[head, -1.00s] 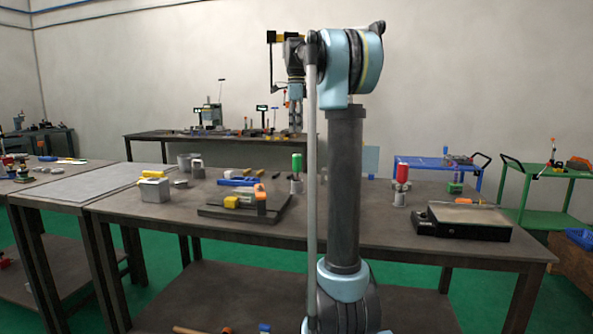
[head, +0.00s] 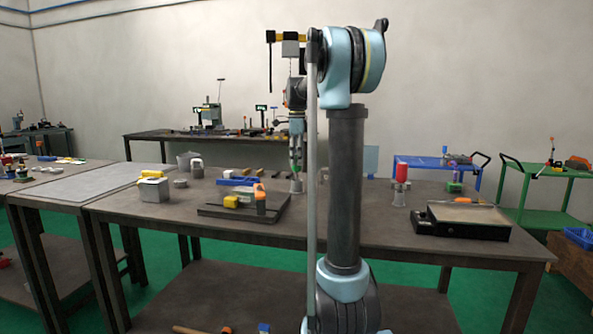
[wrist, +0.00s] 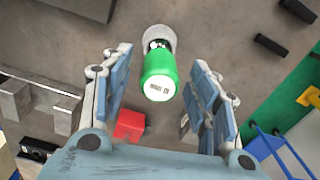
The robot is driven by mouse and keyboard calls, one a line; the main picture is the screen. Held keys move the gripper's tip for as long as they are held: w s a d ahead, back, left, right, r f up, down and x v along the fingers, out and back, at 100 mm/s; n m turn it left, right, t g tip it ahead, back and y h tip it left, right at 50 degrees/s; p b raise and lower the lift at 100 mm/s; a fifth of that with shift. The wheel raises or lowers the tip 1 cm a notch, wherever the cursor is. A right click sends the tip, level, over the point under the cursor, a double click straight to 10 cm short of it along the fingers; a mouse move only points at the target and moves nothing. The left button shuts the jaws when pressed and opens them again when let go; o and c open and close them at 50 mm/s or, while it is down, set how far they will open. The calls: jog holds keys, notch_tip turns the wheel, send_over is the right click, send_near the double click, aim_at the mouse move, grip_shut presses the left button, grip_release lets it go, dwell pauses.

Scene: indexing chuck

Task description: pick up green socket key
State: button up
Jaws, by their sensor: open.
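The green socket key (wrist: 160,72) shows in the wrist view as a green cylinder with a pale end, rising from a grey round stand (wrist: 158,36). My gripper (wrist: 157,90) is open, with one finger on each side of the green key and visible gaps between. In the head view my gripper (head: 296,160) points down over the key's place on the table, and it mostly hides the key. The stand (head: 297,186) shows just below it.
A red key on a stand (head: 401,180) is to the right on the dark table (head: 280,229). A fixture plate with yellow and orange parts (head: 240,211) lies near the gripper's left. A black tray (head: 466,222) sits at the right.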

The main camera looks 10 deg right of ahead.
jog(key=shift+f, duration=0.8)
jog(key=c, duration=1.3)
